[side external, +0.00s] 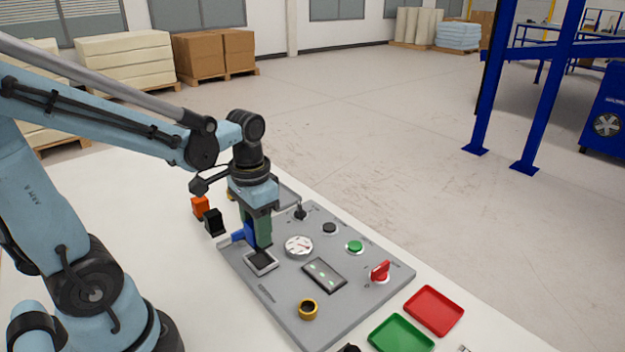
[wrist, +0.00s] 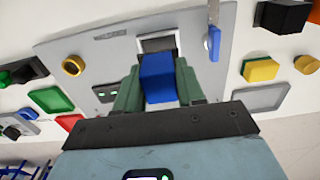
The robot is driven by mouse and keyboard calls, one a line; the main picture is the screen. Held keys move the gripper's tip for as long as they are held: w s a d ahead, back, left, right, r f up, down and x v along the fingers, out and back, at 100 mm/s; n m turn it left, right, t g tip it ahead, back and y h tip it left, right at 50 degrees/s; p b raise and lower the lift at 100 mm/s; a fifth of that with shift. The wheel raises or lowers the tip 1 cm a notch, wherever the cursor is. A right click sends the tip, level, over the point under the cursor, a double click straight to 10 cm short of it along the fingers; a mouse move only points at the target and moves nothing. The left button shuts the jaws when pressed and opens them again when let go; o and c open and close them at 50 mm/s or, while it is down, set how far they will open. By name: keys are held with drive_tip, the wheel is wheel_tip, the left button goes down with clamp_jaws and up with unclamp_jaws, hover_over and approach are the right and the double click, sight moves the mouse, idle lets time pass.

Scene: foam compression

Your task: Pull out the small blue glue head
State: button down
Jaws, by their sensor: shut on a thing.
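The blue glue head (wrist: 157,78) is a blue block between the two green fingers of my gripper (wrist: 157,88) in the wrist view. In the side view, my gripper (side external: 262,240) points down with its fingers shut on the block, and blue (side external: 249,231) shows just left of the fingers. A silver-framed square socket (side external: 261,263) with a dark inside is in the grey panel below the fingertips. It also shows just past the block in the wrist view (wrist: 157,44). The block's lower end is hidden, so I cannot tell whether it touches the socket.
The grey panel (side external: 285,281) carries a round dial (side external: 299,246), a green button (side external: 355,246), a red switch (side external: 379,271) and a brass ring (side external: 308,309). Black (side external: 214,222) and orange (side external: 201,206) blocks stand left; red (side external: 434,310) and green (side external: 401,335) trays lie right.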

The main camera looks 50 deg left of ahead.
drive_tip(key=shift+r, duration=0.55)
